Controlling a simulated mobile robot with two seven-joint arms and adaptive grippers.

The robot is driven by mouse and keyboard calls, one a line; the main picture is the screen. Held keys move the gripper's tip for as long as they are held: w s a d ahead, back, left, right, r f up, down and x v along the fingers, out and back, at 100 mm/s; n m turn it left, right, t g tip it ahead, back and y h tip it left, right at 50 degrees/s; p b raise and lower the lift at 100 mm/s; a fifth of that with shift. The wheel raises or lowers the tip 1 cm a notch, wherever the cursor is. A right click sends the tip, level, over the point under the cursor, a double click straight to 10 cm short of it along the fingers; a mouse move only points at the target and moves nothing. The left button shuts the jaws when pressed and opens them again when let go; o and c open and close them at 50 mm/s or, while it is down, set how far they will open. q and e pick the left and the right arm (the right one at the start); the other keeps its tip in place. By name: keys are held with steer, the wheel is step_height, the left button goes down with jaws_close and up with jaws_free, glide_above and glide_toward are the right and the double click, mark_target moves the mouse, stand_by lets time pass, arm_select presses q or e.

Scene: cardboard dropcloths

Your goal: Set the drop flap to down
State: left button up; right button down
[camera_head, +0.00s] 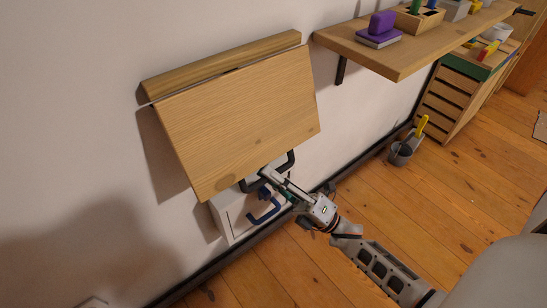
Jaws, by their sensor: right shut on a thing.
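The drop flap (240,110) is a light wooden panel on the wall, joined along its top to a wooden rail (225,65). It appears to slope down and out from the wall, with a shadow beside it. A dark bar handle (291,160) shows at its lower edge. My right gripper (268,175) reaches up from the lower right and is shut on this handle; the fingertips are partly hidden by it. My left gripper is not in view.
A white box (235,218) with a blue handle (264,208) stands below the flap, close to my right gripper. A wooden shelf (405,55) juts out at upper right. A grey pot (400,153) stands by the wall. The wooden floor (460,190) is mostly clear.

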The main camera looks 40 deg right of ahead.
steer(key=shift+w+a+f+n+t+y, duration=0.1)
steer(key=shift+w+f+n+y, duration=0.15)
steer(key=shift+w, duration=0.25)
steer(key=shift+w+d+f+n+t+y, duration=0.1)
steer(key=shift+w+f+n+y, duration=0.1)
steer(key=shift+w, duration=0.3)
steer(key=shift+w+a+f+n+t+y, duration=0.1)
steer(key=shift+w+f+n+y, duration=0.15)
steer(key=shift+w, duration=0.25)
steer(key=c, duration=2)
jaws_free()
steer(key=shift+c, duration=0.2)
steer(key=v, duration=1.2)
